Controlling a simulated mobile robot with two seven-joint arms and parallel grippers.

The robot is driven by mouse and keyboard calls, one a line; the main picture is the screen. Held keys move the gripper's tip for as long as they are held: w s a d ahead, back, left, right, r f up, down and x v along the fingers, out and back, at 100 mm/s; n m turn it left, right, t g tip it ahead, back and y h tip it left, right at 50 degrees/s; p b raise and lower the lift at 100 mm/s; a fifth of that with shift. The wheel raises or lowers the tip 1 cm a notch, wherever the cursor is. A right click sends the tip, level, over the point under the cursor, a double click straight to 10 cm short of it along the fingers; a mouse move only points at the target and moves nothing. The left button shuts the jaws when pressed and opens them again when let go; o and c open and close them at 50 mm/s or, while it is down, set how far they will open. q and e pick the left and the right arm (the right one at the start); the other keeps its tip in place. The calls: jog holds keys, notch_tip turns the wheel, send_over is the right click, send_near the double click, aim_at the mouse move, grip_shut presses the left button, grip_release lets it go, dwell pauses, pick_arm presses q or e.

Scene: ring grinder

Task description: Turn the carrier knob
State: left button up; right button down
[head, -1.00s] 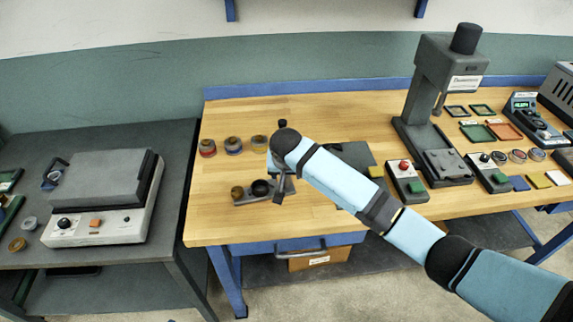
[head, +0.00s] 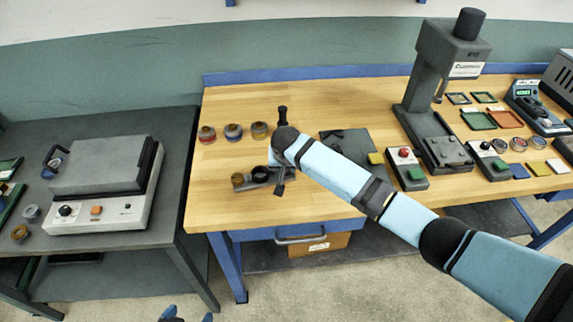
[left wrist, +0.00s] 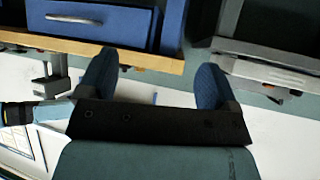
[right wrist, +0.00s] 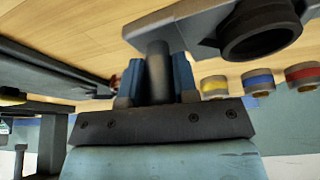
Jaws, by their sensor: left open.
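The dark carrier (head: 258,178) lies on the front left of the wooden bench, with a black ring seat and a brass-coloured piece on it. My right gripper (head: 279,187) points down at its right end, partly hidden by its wrist. In the right wrist view the blue fingers of my right gripper (right wrist: 160,82) sit on both sides of a dark upright cylinder, the carrier knob (right wrist: 159,62), and appear closed on it. My left gripper (head: 186,316) shows only its blue fingertips at the bottom edge. In the left wrist view (left wrist: 154,85) its fingers are wide apart and empty.
Several coloured rings (head: 233,131) stand behind the carrier, near a black upright handle (head: 282,115). A press (head: 440,90) and button boxes (head: 408,168) stand to the right. A grey table (head: 180,225) with a hotplate-like machine (head: 105,180) is at left.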

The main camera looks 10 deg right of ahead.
pick_arm(q)
jog(key=shift+w+d+r, duration=0.1)
jog(key=shift+w, duration=0.1)
jog(key=c, duration=0.3)
jog(key=w+d+r+n+g+h, duration=0.1)
jog(key=w+d+r+n, duration=0.3)
jog(key=w, duration=0.5)
jog(key=shift+c, duration=0.2)
notch_tip(320, 180, up, 15)
jog(key=n+g, duration=1.1)
jog(key=n, duration=0.3)
send_over(238, 177)
jog(key=w+a, duration=0.1)
jog(key=a, duration=0.4)
jog(key=x, duration=1.1)
jog(key=shift+d+f, duration=0.25)
jog(key=shift+d, duration=0.1)
jog(key=shift+c, duration=0.5)
